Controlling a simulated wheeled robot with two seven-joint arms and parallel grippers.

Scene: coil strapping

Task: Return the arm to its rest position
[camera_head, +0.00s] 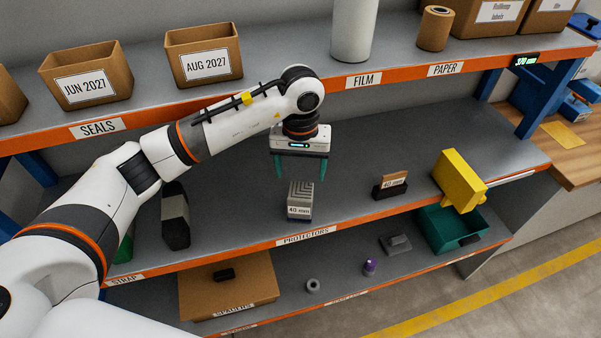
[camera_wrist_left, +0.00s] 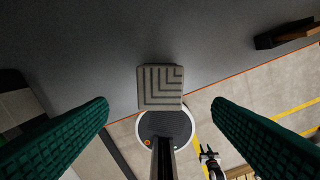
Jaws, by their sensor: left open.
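My left arm comes in from the left over the shelf. My left gripper (camera_head: 301,168) has two green fingers that are spread apart with nothing between them. It hangs just above a grey stack of corner protectors (camera_head: 300,196) labelled "40 mm" on the middle shelf. In the left wrist view the stack's ridged top (camera_wrist_left: 160,88) lies between and beyond the open fingers (camera_wrist_left: 160,108), apart from both.
The upper shelf (camera_head: 290,85) holds boxes marked JUN 2027 (camera_head: 86,85) and AUG 2027 (camera_head: 206,66). A cardboard box (camera_head: 228,290) sits below.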

